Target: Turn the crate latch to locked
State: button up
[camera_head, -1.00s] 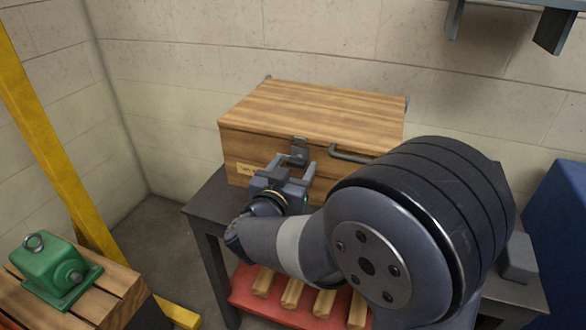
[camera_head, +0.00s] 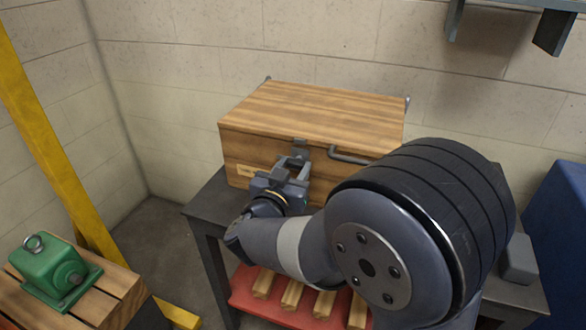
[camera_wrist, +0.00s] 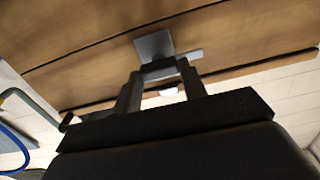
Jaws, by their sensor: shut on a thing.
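The wooden crate (camera_head: 310,115) stands on a dark table with its lid closed. Its grey latch (camera_head: 300,146) is on the front face near the lid edge, and its plate also shows in the wrist view (camera_wrist: 153,45). My gripper (camera_head: 294,161) is at the crate front, shut on the latch; in the wrist view the two fingers (camera_wrist: 160,80) come together at the latch piece just below the plate. A light tab (camera_wrist: 190,54) sticks out to the right there. The fingers partly hide the latch, so its exact angle is hard to tell.
A grey bar handle (camera_head: 350,156) sits on the crate front, right of the latch. The dark table (camera_head: 207,196) has a red lower shelf (camera_head: 250,297) with wooden slats. A green motor (camera_head: 58,272) stands on a wooden pallet at lower left, beside a yellow post (camera_head: 45,135).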

jog(key=shift+m, duration=0.3)
jog(key=m+b, duration=0.2)
jog(key=m, duration=0.1)
jog(key=shift+f+m, duration=0.2)
jog(key=shift+m, duration=0.1)
jog(key=m+b, duration=0.3)
jog(key=m, duration=0.1)
jog(key=shift+d+m, duration=0.15)
jog(key=shift+m, duration=0.15)
jog(key=m+b, duration=0.3)
jog(key=m, duration=0.1)
jog(key=shift+f+m, duration=0.15)
jog(key=shift+m, duration=0.15)
jog(key=shift+m+b, duration=1.8)
jog(key=shift+m, duration=0.4)
jog(key=o, duration=1)
jog(key=shift+s, duration=0.1)
